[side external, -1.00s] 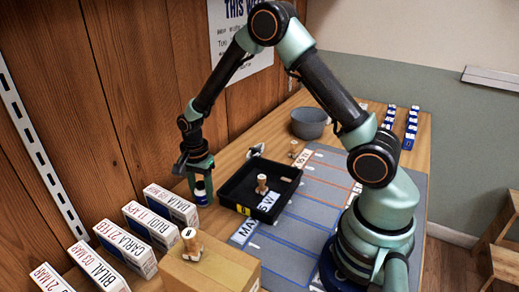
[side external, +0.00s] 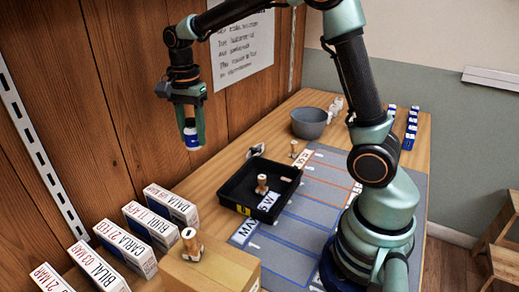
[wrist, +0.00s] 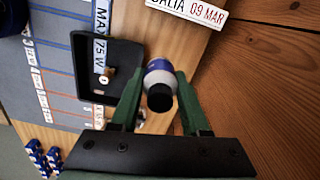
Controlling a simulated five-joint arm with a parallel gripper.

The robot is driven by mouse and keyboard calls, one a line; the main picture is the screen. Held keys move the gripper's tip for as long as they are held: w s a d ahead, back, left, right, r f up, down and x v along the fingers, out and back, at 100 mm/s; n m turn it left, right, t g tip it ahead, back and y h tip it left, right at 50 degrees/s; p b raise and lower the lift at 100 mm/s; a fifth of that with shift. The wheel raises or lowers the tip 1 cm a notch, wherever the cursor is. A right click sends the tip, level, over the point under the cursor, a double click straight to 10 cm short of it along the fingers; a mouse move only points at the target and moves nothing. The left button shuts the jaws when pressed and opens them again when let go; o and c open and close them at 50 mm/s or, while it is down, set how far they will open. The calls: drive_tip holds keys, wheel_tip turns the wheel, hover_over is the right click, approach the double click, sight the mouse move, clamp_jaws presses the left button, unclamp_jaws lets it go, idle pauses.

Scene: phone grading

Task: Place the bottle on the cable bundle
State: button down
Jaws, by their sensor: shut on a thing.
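My gripper (side external: 191,143) is shut on a small white bottle with a blue band (side external: 192,134). It holds the bottle in the air, well above the table, left of the black tray. In the wrist view the bottle (wrist: 160,72) sits between the two green fingers, its dark end facing the camera. A small grey and dark item (side external: 256,150) lies on the table behind the tray; it is too small to tell whether it is the cable bundle. No other thing can be clearly made out as the cable bundle.
The black tray (side external: 226,195) holds a wooden stamp (side external: 262,184). A grey bowl (side external: 309,123) stands at the back. Labelled white boxes (side external: 150,226) line the left edge. A cardboard box (side external: 208,268) carries another stamp (side external: 190,243). A grey mat (side external: 310,205) lies right.

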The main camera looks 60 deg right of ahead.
drive_tip(key=shift+d+r, duration=0.1)
drive_tip(key=shift+r, duration=0.4)
drive_tip(key=w+d+r, duration=0.2)
drive_tip(key=w+d, duration=0.1)
drive_tip(key=d, duration=1.1)
hover_over(256, 148)
drive_tip(key=f, duration=1.4)
drive_tip(key=shift+a, duration=0.2)
drive_tip(key=shift+f, duration=2.3)
drive_tip(key=shift+f, duration=0.15)
drive_tip(key=shift+c, duration=1.9)
unclamp_jaws()
